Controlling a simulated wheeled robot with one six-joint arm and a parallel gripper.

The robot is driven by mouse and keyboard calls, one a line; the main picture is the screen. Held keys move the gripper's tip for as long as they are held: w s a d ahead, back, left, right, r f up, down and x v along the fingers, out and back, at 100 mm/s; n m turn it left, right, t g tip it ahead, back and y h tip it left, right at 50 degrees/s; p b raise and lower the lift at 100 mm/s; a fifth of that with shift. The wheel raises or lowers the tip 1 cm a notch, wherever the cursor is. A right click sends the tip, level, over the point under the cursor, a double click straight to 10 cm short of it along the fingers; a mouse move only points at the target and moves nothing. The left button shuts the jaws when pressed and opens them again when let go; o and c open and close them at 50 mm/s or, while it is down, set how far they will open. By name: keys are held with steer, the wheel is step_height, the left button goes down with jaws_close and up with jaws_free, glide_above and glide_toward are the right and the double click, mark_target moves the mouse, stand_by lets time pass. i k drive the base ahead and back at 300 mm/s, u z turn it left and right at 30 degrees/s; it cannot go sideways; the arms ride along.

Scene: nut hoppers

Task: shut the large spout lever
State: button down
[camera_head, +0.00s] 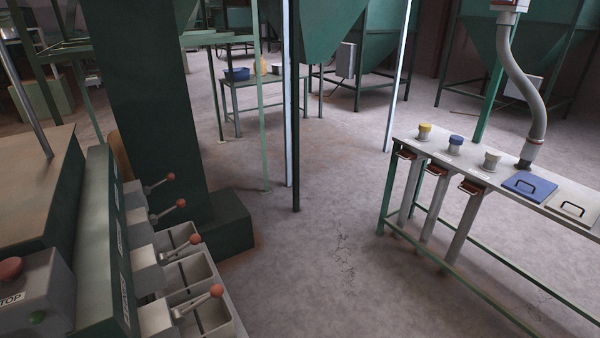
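Several spout levers with orange-red ball knobs stick out to the right from a grey and green machine at the left. The nearest lever (200,302) is at the bottom, with its knob (216,290) raised. Behind it stand another lever (180,248), then a third lever (168,211), and the farthest lever (158,184). All slant up toward the right. Labels on the panel (122,262) are too oblique to read, so I cannot tell which lever is the large one. My gripper is not in view.
Grey open bins (186,275) sit under the levers. A red stop button (10,269) is at the lower left. A dark green post (150,110) stands behind the machine. A bench (450,170) with coloured caps and lids stands right. The floor (310,260) between is clear.

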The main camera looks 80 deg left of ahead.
mark_target(170, 176)
steer(key=i, duration=0.95)
steer(key=u, duration=3.75)
